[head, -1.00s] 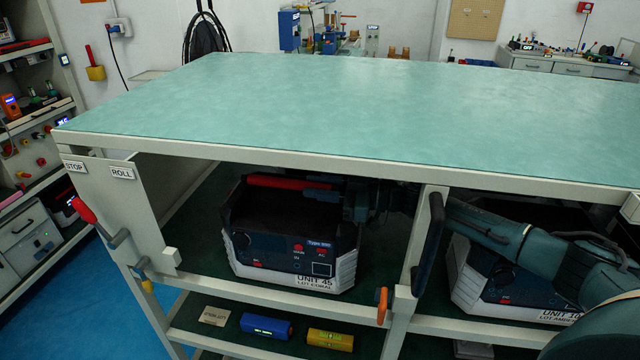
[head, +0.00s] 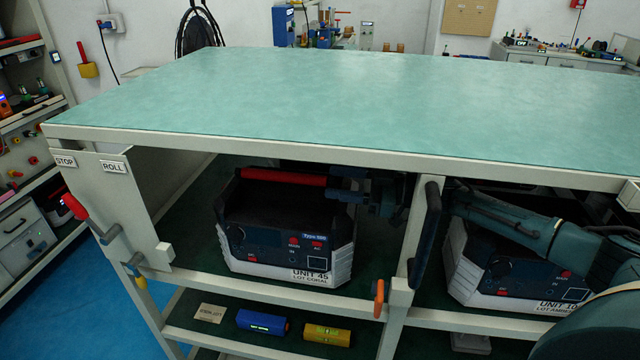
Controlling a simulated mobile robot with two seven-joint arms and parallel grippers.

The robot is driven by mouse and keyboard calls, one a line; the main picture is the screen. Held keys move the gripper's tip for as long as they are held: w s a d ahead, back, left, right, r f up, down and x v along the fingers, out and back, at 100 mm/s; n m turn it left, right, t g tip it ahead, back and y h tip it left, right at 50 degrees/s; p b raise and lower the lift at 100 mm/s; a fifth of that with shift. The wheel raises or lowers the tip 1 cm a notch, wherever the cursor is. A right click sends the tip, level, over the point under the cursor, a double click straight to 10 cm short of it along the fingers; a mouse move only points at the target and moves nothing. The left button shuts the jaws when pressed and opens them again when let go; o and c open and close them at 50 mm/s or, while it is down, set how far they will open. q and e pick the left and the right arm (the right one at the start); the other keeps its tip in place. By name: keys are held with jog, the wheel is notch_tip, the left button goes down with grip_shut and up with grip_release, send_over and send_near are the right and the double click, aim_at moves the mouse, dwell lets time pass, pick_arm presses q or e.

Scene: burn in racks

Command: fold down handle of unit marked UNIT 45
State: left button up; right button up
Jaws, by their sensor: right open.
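The unit marked UNIT 45 (head: 281,249) stands on the upper shelf under the bench top, in the left bay. It has a black control front and pale corner guards. Its handle has a red grip (head: 284,177) that lies level across the top of the unit, towards the back. My right gripper (head: 346,184) comes in from the right, behind the post. Its fingers are open and point left, one above the other, at the right end of the red grip. I cannot tell whether they touch it. My left gripper is not in view.
A post (head: 416,245) with a dark upright bar divides the bays. A second unit (head: 500,275) stands in the right bay, partly behind my right arm. The green bench top (head: 350,100) hangs close above. Blue (head: 262,322) and yellow (head: 327,335) items lie on the lower shelf.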

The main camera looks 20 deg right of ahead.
pick_arm(q)
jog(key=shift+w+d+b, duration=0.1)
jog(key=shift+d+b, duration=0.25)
jog(key=shift+b, duration=0.35)
pick_arm(e)
jog(key=v, duration=0.7)
jog(key=shift+s+d, duration=0.2)
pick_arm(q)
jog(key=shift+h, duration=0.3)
